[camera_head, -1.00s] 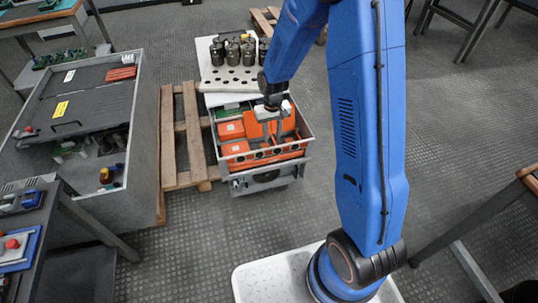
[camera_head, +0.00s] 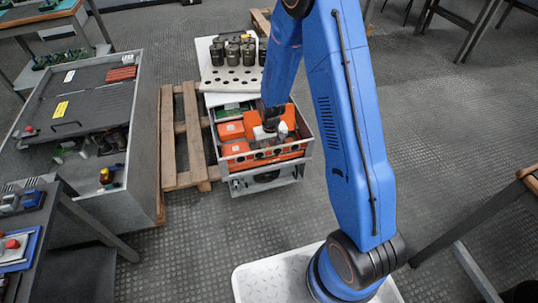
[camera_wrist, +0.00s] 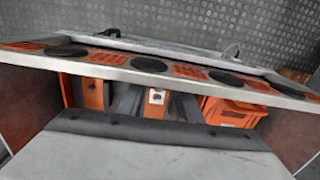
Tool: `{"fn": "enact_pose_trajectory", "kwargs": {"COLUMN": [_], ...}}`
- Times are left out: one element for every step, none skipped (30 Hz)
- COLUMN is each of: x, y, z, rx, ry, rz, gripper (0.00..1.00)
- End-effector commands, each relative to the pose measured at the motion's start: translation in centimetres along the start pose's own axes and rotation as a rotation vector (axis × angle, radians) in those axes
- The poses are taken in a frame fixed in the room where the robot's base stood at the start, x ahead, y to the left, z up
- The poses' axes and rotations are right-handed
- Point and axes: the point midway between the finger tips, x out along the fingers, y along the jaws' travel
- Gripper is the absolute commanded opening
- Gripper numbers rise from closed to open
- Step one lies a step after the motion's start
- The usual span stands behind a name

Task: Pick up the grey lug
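In the wrist view a small light grey piece with a dark hole (camera_wrist: 156,97), which looks like the grey lug, shows inside the open-topped bank box, against orange parts. My gripper (camera_wrist: 154,104) reaches down into the box; two dark grey finger shapes stand apart on either side of the piece. I see no clear contact between them and it. In the head view my gripper (camera_head: 268,132) is low inside the box (camera_head: 268,172), among orange blocks. The lug is hidden or too small to make out there.
The box front rim (camera_wrist: 150,64) with round black holes crosses the wrist view close by. Orange bins (camera_head: 231,130) fill the box's left side. A perforated white rack (camera_head: 232,82) with dark cylinders stands behind. A pallet (camera_head: 184,150) and a grey cabinet (camera_head: 140,150) stand left.

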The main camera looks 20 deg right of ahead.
Motion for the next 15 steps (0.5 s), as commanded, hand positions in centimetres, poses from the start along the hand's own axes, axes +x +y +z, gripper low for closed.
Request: {"fn": "enact_pose_trajectory", "kwargs": {"x": [0.39, 0.51, 0.6, 0.62, 0.62, 0.6, 0.6, 0.6, 0.6, 0.6, 0.59, 0.59, 0.59, 0.59, 0.59], "y": [0.0, 0.0, 0.0, 0.0, 0.0, 0.0, 0.0, 0.0, 0.0, 0.0, 0.0, 0.01, 0.01, 0.01, 0.01], "z": [0.03, 0.03, 0.02, 0.01, 0.01, 0.0, 0.01, 0.01, 0.01, 0.01, 0.01, 0.01, 0.01, 0.01, 0.01], "rx": [0.0, 0.0, 0.0, 0.0, 0.0, 0.0, 0.0, 0.0, 0.0, 0.0, 0.0, 0.0, 0.0, 0.0, 0.0], "ry": [-0.001, -0.001, 0.0, 0.0, 0.0, 0.0, 0.0, 0.0, 0.0, 0.0, 0.0, 0.0, 0.0, 0.0, 0.0], "rz": [0.0, 0.0, 0.0, 0.0, 0.0, 0.0, 0.0, 0.0, 0.0, 0.0, 0.0, 0.0, 0.0, 0.0, 0.0], "gripper": [0.32, 0.32, 0.32, 0.32, 0.32, 0.32, 0.32, 0.32, 0.3, 0.22, 0.15, 0.06, 0.0, 0.0, 0.0]}}
